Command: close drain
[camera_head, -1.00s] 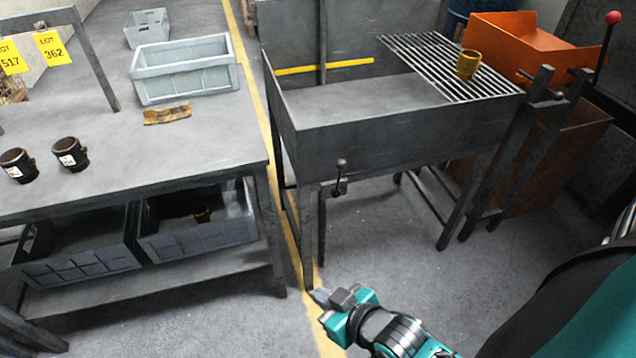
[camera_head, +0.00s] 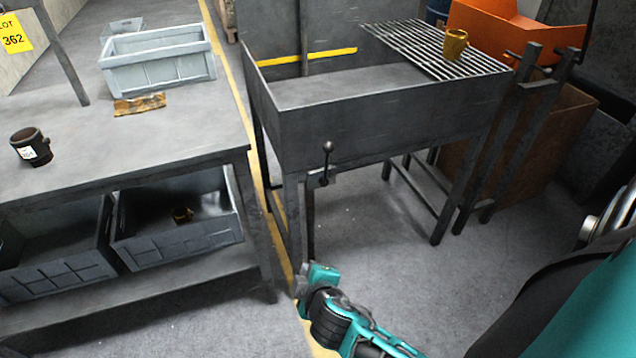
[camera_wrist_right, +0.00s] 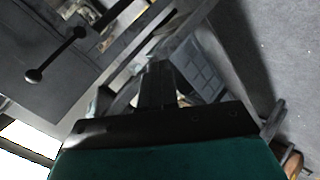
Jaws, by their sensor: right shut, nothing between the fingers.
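The drain lever, a dark rod with a round knob (camera_head: 327,150), stands upright at the front left leg of the grey metal tank (camera_head: 375,125). In the right wrist view the lever (camera_wrist_right: 60,50) and its knob show at the upper left, apart from the fingers. My right gripper (camera_head: 304,270) is shut and empty, below the lever and close to the tank's front left leg. In the right wrist view its fingers (camera_wrist_right: 157,85) are together. My left gripper is not in view.
A yellow cup (camera_head: 455,44) stands on the tank's grate (camera_head: 425,48).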

